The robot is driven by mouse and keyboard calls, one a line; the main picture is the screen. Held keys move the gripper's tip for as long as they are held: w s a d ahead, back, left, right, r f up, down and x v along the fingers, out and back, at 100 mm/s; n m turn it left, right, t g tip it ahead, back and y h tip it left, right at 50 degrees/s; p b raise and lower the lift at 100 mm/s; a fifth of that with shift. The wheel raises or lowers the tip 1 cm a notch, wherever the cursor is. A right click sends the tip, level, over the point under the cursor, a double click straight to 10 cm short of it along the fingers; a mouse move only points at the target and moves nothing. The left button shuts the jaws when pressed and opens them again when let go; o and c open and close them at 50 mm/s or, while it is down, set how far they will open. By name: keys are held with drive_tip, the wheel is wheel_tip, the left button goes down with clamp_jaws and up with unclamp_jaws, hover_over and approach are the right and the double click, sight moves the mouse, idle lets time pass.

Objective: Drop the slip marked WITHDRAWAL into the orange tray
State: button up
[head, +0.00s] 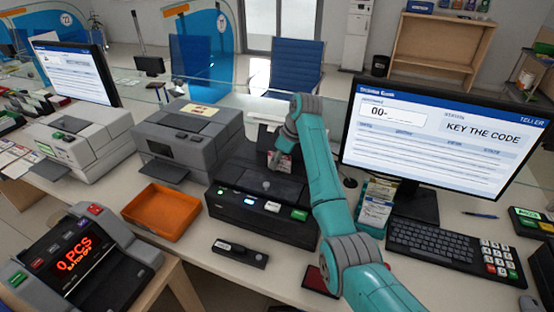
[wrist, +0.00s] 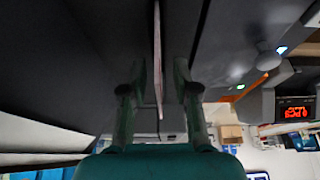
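The orange tray (head: 162,210) sits on the counter left of centre in the head view and looks empty. My gripper (head: 280,163) is at the rear of the black device, well to the right of the tray. In the wrist view my gripper (wrist: 156,95) has its two fingers apart. A thin pale slip (wrist: 158,55) stands edge-on between them, with a visible gap on each side. Its print cannot be read, so I cannot tell whether it is marked WITHDRAWAL. In the head view I cannot make this slip out clearly.
The black device (head: 262,212) with lit buttons stands beside the tray. A grey printer (head: 188,142) is behind the tray, and a counting machine (head: 80,262) is in front left. A teller monitor (head: 445,145) and keyboard (head: 445,250) stand right of my arm.

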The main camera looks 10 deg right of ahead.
clamp_jaws()
drive_tip(key=shift+r, duration=5.75)
